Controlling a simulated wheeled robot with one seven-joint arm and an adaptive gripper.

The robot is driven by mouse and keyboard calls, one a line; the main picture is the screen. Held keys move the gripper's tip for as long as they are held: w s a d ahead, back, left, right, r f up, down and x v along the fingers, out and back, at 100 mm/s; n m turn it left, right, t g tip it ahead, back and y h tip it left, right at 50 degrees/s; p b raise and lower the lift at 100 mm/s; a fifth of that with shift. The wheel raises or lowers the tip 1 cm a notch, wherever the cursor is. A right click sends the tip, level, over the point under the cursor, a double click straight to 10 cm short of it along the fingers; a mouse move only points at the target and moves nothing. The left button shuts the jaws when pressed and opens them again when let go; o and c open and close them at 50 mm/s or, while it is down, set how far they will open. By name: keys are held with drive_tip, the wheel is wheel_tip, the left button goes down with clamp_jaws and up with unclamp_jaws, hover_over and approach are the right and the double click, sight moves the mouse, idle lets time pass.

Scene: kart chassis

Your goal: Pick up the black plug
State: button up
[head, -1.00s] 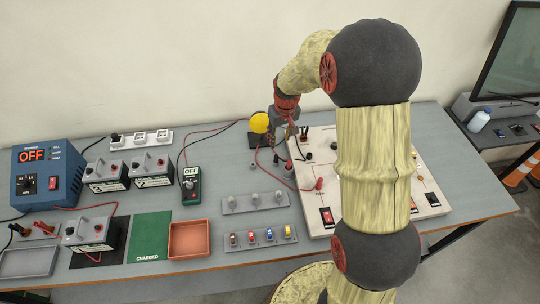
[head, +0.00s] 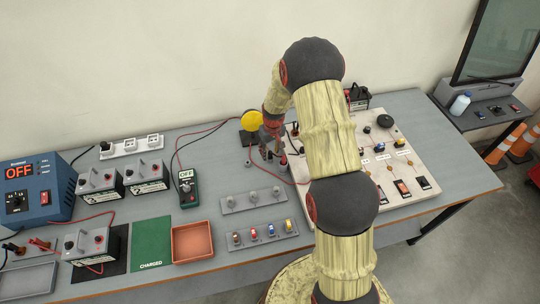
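My gripper (head: 271,150) points down at the left edge of the cream circuit board (head: 415,152), in front of the yellow disc. It is small and partly covered by my arm, so I cannot tell whether its fingers are open or shut, or whether they hold anything. Small dark plug-like parts show beside it on the board (head: 296,131), but I cannot tell which is the black plug. Another black plug-like piece (head: 105,147) sits at the left end of the white power strip (head: 131,147).
A yellow disc on a dark stand (head: 251,121) is close behind my gripper. A green multimeter (head: 187,188) with red and black leads lies to the left. A grey switch rack (head: 253,199) and fuse rack (head: 262,235) are in front. A dark box (head: 357,97) stands behind the board.

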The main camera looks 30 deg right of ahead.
drive_tip(key=shift+w+f, duration=0.1)
drive_tip(key=shift+f, duration=0.4)
drive_tip(key=shift+c, duration=0.4)
clamp_jaws()
